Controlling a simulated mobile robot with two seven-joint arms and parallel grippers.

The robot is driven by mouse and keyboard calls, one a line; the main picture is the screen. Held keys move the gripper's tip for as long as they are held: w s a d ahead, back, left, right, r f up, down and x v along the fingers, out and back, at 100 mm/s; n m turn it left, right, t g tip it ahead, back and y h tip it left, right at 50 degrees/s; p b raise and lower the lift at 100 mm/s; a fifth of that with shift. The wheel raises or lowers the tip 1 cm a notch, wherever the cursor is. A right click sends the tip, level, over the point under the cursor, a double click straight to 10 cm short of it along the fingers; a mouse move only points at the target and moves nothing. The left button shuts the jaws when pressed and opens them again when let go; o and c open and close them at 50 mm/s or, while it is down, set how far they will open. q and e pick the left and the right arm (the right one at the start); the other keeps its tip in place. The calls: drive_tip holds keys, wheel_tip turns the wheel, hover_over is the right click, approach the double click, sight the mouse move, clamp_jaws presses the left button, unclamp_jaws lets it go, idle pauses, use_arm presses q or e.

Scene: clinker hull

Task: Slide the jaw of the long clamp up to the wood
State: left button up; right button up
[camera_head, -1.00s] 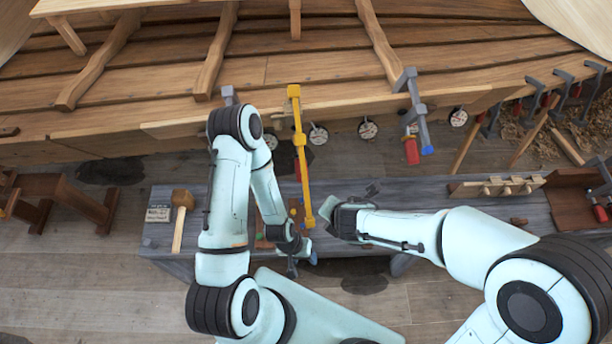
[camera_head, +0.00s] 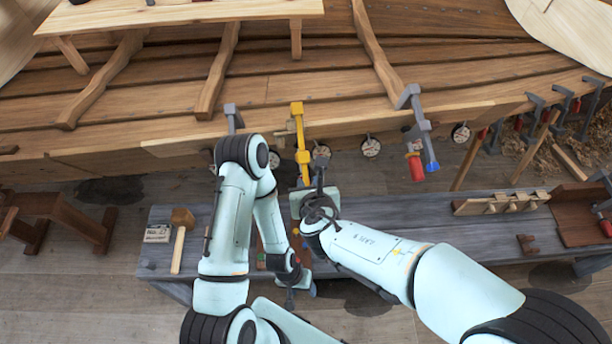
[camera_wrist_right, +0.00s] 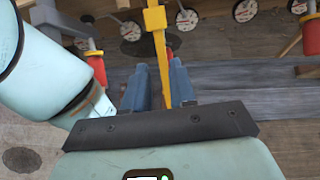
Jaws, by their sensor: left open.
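The long clamp (camera_head: 300,135) is yellow and hangs on the edge of the wooden hull plank (camera_head: 262,121). Its bar runs down from a top jaw, with a yellow sliding jaw (camera_head: 303,157) partway along it. I cannot tell how wide the gap from jaw to wood is. My right gripper (camera_head: 319,180) is at the bar, below the sliding jaw. In the right wrist view its two fingers (camera_wrist_right: 160,85) stand on either side of the yellow bar (camera_wrist_right: 160,50), apart from it. My arm hides the bar's lower end in the head view. My left gripper (camera_head: 297,281) is open, low over the bench.
A grey clamp with a red handle (camera_head: 416,166) hangs to the right, and another grey clamp (camera_head: 232,117) to the left. The workbench (camera_head: 400,225) holds a mallet (camera_head: 180,238) and a peg rack (camera_head: 500,203). Round discs (camera_head: 371,146) hang along the plank.

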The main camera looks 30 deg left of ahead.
sight(304, 162)
drive_tip(key=b+x, duration=0.1)
drive_tip(key=x, duration=0.5)
drive_tip(key=shift+f, duration=0.1)
drive_tip(key=shift+w+a+f+b, duration=0.35)
drive_tip(key=shift+w+f, duration=0.05)
drive_tip(key=shift+w, duration=0.1)
use_arm(q)
drive_tip(key=shift+s+f, duration=1.05)
drive_tip(key=shift+f, duration=0.2)
use_arm(e)
drive_tip(key=shift+c, duration=0.4)
use_arm(q)
drive_tip(key=shift+w+r+p, duration=0.35)
drive_tip(key=shift+r, duration=0.1)
use_arm(e)
drive_tip(key=shift+w+a+r, duration=0.25)
drive_tip(key=shift+w+a, duration=0.05)
drive_tip(key=shift+w, duration=0.15)
use_arm(q)
drive_tip(key=shift+w+r+p, duration=0.75)
drive_tip(key=shift+w+r, duration=0.2)
drive_tip(key=shift+r, duration=0.1)
use_arm(e)
drive_tip(key=shift+w+a+r, duration=0.2)
drive_tip(key=shift+w+r, duration=0.15)
drive_tip(key=shift+r, duration=0.1)
drive_tip(key=shift+w+a+r, duration=0.25)
drive_tip(key=shift+w+r, duration=0.1)
drive_tip(key=shift+r, duration=0.05)
